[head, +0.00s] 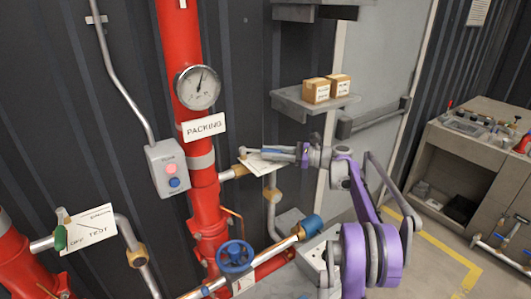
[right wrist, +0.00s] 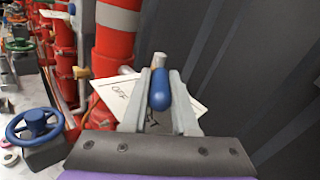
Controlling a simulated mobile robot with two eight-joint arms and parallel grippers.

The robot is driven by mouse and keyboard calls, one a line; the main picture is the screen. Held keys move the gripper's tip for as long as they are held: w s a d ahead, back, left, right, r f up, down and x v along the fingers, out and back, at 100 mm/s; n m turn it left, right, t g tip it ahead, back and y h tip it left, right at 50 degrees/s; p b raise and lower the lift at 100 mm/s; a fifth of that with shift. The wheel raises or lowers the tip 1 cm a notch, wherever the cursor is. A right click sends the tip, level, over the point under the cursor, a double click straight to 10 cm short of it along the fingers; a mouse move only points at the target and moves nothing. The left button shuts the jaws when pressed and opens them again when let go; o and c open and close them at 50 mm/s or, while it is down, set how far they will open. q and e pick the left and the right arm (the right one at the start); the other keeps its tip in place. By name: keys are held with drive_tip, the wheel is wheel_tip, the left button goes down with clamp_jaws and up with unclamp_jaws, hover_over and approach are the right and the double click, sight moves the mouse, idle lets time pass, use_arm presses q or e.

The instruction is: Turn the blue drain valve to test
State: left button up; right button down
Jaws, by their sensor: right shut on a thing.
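The blue drain valve handle (right wrist: 161,92) is a rounded lever between the fingers of my right gripper (right wrist: 160,78) in the right wrist view. The gripper is shut on it. In the head view my right gripper (head: 250,153) reaches in from the right beside the red riser and hides the handle. A white sign card (right wrist: 122,92) with OFF lettering lies behind the fingers, partly covered; it also shows in the head view (head: 258,167). The lettering for test cannot be read there. My left gripper is not in view.
The red riser (head: 208,215) carries a gauge (head: 198,87) and a PACKING sign (head: 204,126). A shelf with boxes (head: 316,91) hangs above.

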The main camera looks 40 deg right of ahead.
drive_tip(key=c, duration=0.7)
unclamp_jaws()
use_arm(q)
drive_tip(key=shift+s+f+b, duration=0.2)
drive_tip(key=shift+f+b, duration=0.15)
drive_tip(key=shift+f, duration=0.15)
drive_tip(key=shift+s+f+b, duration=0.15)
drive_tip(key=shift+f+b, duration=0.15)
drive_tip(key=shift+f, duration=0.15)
use_arm(e)
drive_tip(key=v, duration=1)
drive_tip(key=shift+s+d+r, duration=0.1)
drive_tip(key=shift+s+d, duration=0.1)
drive_tip(key=shift+s, duration=0.1)
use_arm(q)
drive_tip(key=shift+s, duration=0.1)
